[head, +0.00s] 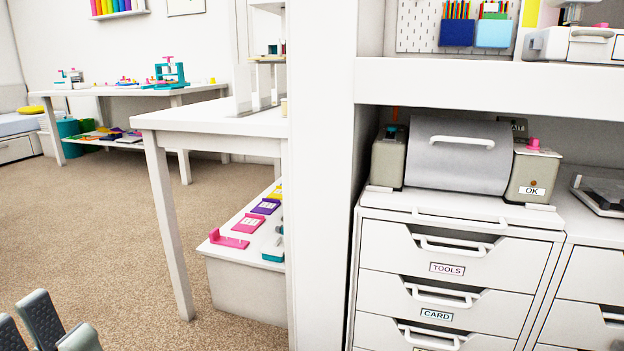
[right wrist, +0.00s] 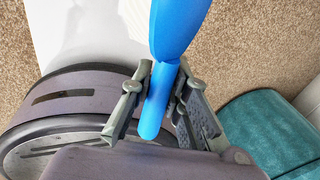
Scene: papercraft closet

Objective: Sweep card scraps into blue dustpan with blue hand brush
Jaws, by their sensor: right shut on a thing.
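In the right wrist view, my right gripper (right wrist: 155,98) is shut on a blue handle, which I take as the blue hand brush (right wrist: 178,28). The handle's rounded end sticks out below the fingers and it widens toward the top edge. In the head view, grey fingers of my left gripper (head: 60,328) show at the bottom left corner. I see no dustpan and no card scraps in either view.
A white table (head: 205,118) stands ahead, with a low white unit (head: 235,275) holding small coloured pieces below. A white upright panel (head: 320,180) and drawers (head: 430,290) are at the right. Carpet (head: 90,220) is clear at the left. A teal rounded object (right wrist: 265,130) shows in the right wrist view.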

